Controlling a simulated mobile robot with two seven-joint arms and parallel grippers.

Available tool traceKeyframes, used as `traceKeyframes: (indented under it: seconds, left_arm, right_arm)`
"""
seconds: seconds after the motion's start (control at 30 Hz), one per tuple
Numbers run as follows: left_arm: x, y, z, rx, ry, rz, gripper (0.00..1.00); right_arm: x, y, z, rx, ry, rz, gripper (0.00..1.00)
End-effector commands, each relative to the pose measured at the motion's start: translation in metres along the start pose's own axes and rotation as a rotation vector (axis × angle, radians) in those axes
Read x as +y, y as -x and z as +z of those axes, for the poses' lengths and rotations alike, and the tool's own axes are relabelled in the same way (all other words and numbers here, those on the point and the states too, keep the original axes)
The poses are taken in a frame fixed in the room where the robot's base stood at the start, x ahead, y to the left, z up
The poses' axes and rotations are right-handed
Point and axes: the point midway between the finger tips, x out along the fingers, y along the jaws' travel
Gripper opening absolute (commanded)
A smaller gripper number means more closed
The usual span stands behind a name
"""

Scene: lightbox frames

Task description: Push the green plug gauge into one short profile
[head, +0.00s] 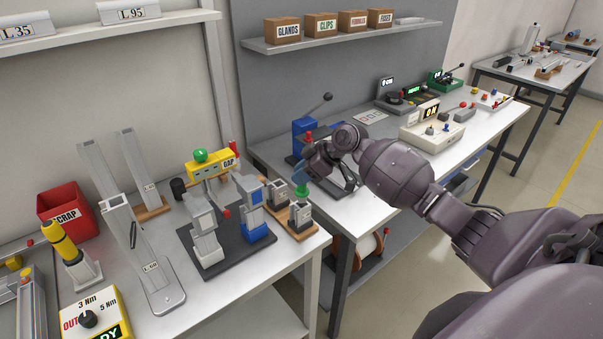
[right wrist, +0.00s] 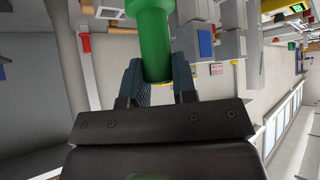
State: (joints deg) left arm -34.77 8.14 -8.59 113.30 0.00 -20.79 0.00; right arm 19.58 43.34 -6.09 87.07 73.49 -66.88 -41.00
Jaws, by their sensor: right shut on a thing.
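The green plug gauge (head: 301,191) is held in my right gripper (head: 304,178), above or at the top of a short profile. In the right wrist view the green gauge (right wrist: 154,42) stands between the two fingers (right wrist: 157,85), which are closed on it. The short grey profile (head: 299,215) stands upright on a wooden base at the right edge of the left bench. A second short profile (head: 278,192) on a wooden base stands just behind it. I cannot tell whether the gauge's lower end touches the profile. My left gripper is not in view.
A dark mat (head: 240,256) with two clamp fixtures lies left of the short profiles. A yellow GAP device (head: 211,166) stands behind. A tall L.60 profile (head: 153,262) and red SCRAP bin (head: 68,210) are further left. A lever press (head: 304,130) stands on the right bench.

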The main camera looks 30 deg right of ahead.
Motion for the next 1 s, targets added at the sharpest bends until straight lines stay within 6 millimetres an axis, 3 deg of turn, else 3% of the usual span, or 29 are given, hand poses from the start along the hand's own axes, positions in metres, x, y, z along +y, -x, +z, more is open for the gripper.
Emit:
traceKeyframes:
  seconds: [1.0]
  left_arm:
    - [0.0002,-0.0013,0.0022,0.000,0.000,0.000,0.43]
  right_arm:
    - [-0.0003,-0.0074,0.0075,-0.001,0.000,-0.001,0.00]
